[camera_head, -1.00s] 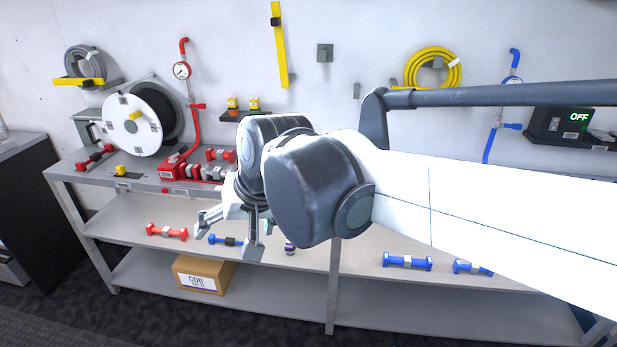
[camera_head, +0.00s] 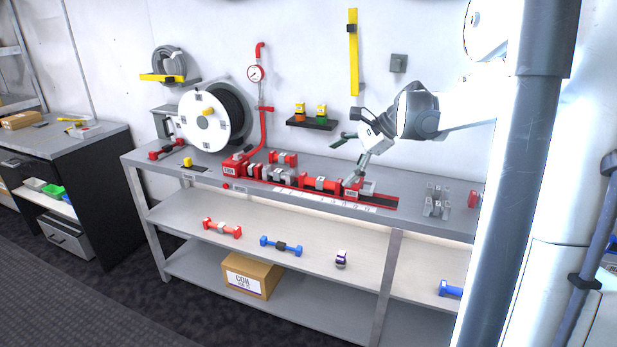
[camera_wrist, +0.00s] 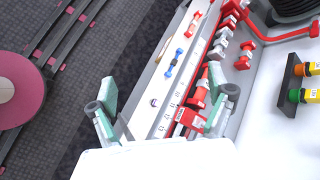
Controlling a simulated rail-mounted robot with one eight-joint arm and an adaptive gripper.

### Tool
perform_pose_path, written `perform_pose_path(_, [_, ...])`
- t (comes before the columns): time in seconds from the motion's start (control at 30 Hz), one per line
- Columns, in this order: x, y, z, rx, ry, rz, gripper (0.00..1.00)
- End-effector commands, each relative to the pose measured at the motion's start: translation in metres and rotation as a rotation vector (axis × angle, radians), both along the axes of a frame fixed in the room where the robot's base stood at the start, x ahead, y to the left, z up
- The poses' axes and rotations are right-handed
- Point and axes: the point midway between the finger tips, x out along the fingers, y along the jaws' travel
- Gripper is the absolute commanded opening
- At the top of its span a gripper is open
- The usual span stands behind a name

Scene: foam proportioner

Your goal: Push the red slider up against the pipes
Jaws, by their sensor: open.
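The red slider (camera_head: 352,186) sits on the rail along the benchtop, near the right part of the rail. It also shows in the wrist view (camera_wrist: 190,118). Red and grey pipe pieces (camera_head: 318,183) lie in line to its left on the same rail, leading to the red fixed fitting (camera_head: 238,165). In the wrist view these pipes (camera_wrist: 201,92) run upward from the slider. My gripper (camera_head: 350,160) is open above the slider, with one finger low by it and the other out to the left. Whether the finger touches the slider cannot be told.
A hose reel (camera_head: 204,122) stands at the bench's left. A small wall shelf (camera_head: 312,123) with coloured fittings is behind the rail. Grey clamps (camera_head: 437,202) stand on the right benchtop. Loose pipes (camera_head: 222,228) and a box (camera_head: 250,276) are on the lower shelves.

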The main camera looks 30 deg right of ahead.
Motion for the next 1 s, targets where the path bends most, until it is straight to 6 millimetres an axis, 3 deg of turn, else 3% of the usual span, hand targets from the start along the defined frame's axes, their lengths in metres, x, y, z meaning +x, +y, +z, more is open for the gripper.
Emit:
perform_pose_path(0.03, [0.005,-0.023,-0.009,0.048,0.008,-0.043,0.86])
perform_pose_path(0.27, [0.015,-0.111,-0.038,0.279,0.044,-0.211,0.86])
perform_pose_path(0.6, [-0.007,-0.241,-0.094,0.604,0.076,-0.405,0.86])
perform_pose_path(0.8, [-0.026,-0.284,-0.115,0.719,0.086,-0.458,0.86])
perform_pose_path(1.0, [-0.027,-0.291,-0.122,0.751,0.089,-0.468,0.86])
